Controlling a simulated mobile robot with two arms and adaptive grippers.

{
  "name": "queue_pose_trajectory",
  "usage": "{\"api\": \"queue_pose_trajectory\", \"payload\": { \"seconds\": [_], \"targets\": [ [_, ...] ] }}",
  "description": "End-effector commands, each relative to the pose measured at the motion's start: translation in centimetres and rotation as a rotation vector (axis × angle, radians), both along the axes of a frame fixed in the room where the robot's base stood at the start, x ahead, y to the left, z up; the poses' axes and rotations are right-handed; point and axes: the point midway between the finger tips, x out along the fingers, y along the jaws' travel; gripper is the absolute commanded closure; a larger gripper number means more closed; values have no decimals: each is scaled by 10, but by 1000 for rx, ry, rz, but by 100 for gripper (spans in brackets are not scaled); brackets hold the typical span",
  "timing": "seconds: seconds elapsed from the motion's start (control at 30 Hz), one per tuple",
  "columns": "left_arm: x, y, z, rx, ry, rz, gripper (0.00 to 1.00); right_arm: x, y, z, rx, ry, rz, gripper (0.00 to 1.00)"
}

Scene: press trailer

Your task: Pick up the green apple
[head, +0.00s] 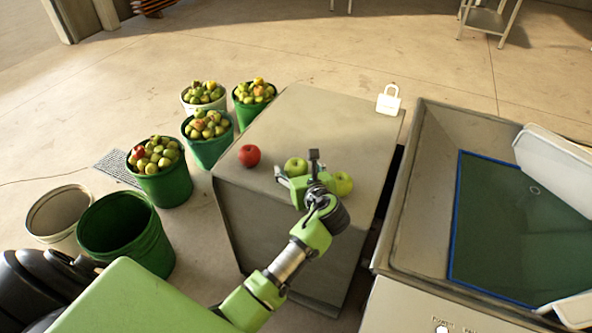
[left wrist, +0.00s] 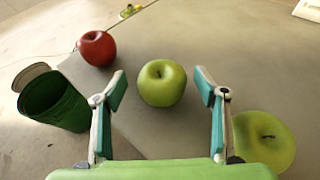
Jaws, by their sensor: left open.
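A green apple (head: 296,166) sits on the grey table top (head: 318,118). In the left wrist view this green apple (left wrist: 162,83) lies ahead of and between my open fingers, not touched by them. A second green apple (head: 343,184) is to the right of my left gripper; it also shows in the left wrist view (left wrist: 264,141), outside the right finger. A red apple (head: 249,155) lies at the table's left side and shows at the upper left in the wrist view (left wrist: 97,48). My left gripper (head: 296,183) is open and empty over the table.
Several buckets of apples, such as a green one (head: 158,172), stand on the floor left of the table. An empty green bucket (head: 126,232) is nearer. A white padlock-shaped object (head: 388,100) is at the table's far right corner. A metal basin (head: 425,190) stands to the right.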

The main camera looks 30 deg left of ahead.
Motion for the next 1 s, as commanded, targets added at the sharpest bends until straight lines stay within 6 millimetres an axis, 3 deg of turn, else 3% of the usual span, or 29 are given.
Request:
{"api": "queue_pose_trajectory", "payload": {
  "seconds": [0.23,0.27,0.4,0.43,0.77,1.0],
  "targets": [
    [2,1,-1,-2,0,-1,34,0,0,0,0,0,-1,100],
    [1,1,-1,-2,0,-1,40,0,0,0,0,0,-1,100],
    [1,1,-1,-2,0,-1,76,0,0,0,0,0,-1,100],
    [1,1,-1,-2,0,-1,79,0,0,0,0,0,-1,100],
    [2,1,1,-2,-2,0,79,0,3,0,4,0,-2,100],
    [2,1,22,-1,-7,0,79,0,5,2,6,0,-2,100]
  ]
}}
